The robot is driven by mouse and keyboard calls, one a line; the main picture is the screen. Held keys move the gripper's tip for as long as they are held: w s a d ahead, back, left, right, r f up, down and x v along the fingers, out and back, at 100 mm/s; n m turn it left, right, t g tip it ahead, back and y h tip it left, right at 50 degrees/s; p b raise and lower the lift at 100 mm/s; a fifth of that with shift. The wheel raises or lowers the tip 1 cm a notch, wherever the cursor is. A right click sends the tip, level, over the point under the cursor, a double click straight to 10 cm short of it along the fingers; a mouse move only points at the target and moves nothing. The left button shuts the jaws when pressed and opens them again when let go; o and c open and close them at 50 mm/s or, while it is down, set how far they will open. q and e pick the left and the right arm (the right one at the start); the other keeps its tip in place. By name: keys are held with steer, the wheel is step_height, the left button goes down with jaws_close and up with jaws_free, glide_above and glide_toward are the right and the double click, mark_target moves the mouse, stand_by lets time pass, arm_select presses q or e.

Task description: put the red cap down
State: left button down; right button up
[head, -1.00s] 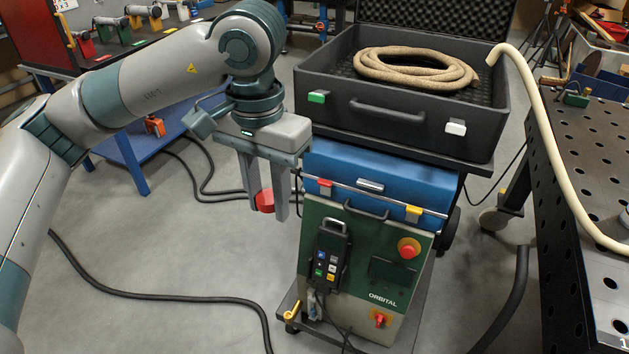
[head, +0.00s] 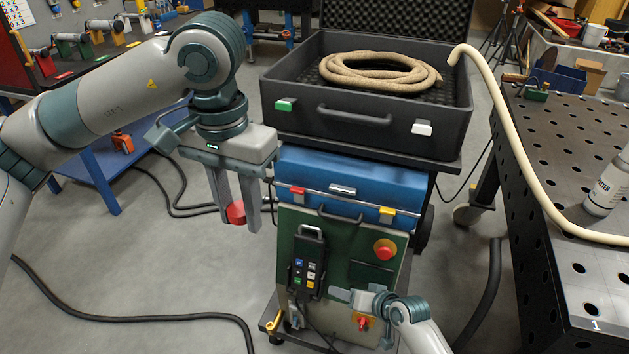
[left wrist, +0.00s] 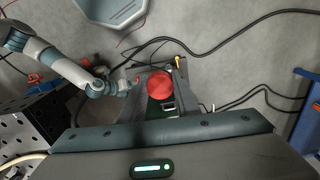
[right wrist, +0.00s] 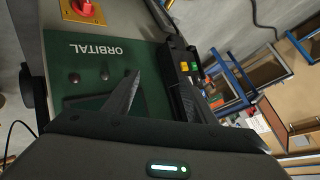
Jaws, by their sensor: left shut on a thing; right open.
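The red cap (head: 236,212) is between the fingers of my left gripper (head: 241,222), which is shut on it. It hangs in the air at the left of the green and grey orbital machine (head: 340,262). The cap also shows as a red disc in the left wrist view (left wrist: 160,85), partly covering the view of the machine. My right gripper (head: 347,300) is low in front of the machine. In the right wrist view its fingers (right wrist: 168,92) are spread open, before the machine's green panel and the black hand pendant (right wrist: 183,78).
A black foam-lined case (head: 360,122) holding a coiled tan hose (head: 380,72) stands above the blue toolbox (head: 350,185). A perforated black table (head: 560,150) with a cream hose stands at the right. A blue bench (head: 85,165) is at the left. Black cables cross the floor.

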steer(key=w+a+r+n+y, duration=0.1)
steer(key=w+a+r+y, duration=0.15)
steer(key=r, duration=0.75)
steer(key=w+a+r+n+y, duration=0.15)
steer(key=a+r, duration=0.25)
steer(key=r, duration=0.6)
steer(key=s+a+r+n+g+y, duration=0.1)
steer(key=a+r, duration=0.1)
steer(key=r, duration=0.6)
steer(key=s+a+r+n+g+y, duration=0.1)
steer(key=s+a+r+n, duration=0.1)
steer(key=r, duration=0.6)
steer(key=s+d+r+n+g+h, duration=0.1)
steer(key=s+r+n, duration=0.8)
steer(key=s+r, duration=0.9)
steer(key=shift+s+r+g+h, duration=0.15)
steer(key=shift+r+g+h, duration=0.15)
steer(key=shift+g, duration=0.2)
steer(key=shift+f, duration=0.1)
